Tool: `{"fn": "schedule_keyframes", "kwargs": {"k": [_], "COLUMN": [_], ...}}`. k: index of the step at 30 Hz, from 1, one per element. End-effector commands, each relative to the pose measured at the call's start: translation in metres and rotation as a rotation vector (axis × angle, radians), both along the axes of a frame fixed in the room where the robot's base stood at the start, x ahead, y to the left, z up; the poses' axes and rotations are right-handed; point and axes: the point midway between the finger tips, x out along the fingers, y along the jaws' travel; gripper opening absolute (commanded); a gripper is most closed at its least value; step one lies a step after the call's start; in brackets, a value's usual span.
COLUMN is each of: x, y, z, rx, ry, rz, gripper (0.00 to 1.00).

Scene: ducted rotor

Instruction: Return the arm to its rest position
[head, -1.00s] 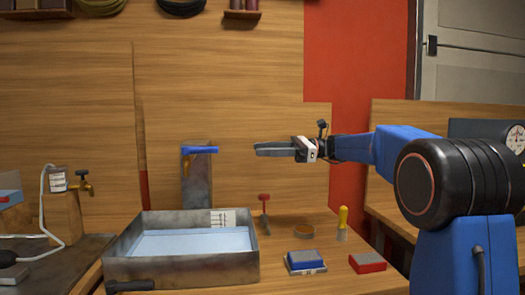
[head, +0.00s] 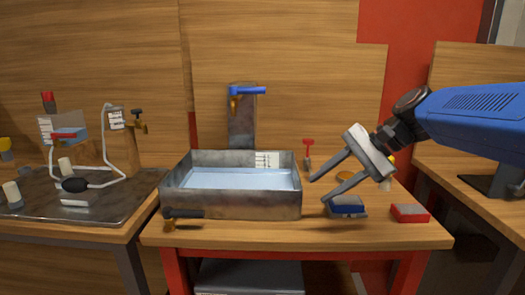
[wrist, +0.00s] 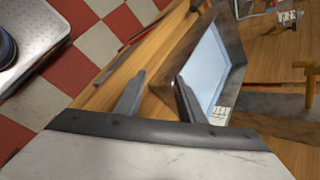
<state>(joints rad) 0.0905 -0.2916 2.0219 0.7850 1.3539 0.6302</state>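My gripper (head: 329,183) is open, its two grey fingers spread apart with nothing between them. In the head view it hangs above the right part of the wooden table (head: 250,232), right of the metal water tank (head: 237,207). My blue arm comes in from the right edge. In the wrist view the open fingers (wrist: 157,92) show against the table and the tank (wrist: 236,50).
A tap with a blue handle (head: 247,90) stands behind the tank.

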Motion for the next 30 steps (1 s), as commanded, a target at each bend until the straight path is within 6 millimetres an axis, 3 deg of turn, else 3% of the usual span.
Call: {"fn": "schedule_keyframes", "kwargs": {"k": [1, 9, 18, 24, 30], "x": [-0.017, -0.091, -0.157, -0.181, -0.187], "y": [-0.005, -0.048, -0.104, -0.129, -0.137], "z": [-0.012, -0.083, -0.151, -0.179, -0.187], "rx": [-0.055, -0.383, -0.741, -0.898, -0.949], "ry": [-0.036, -0.233, -0.427, -0.504, -0.527], "rz": [0.024, 0.207, 0.474, 0.616, 0.666], "gripper": [0.36, 0.36, 0.36, 0.36, 0.36]}}
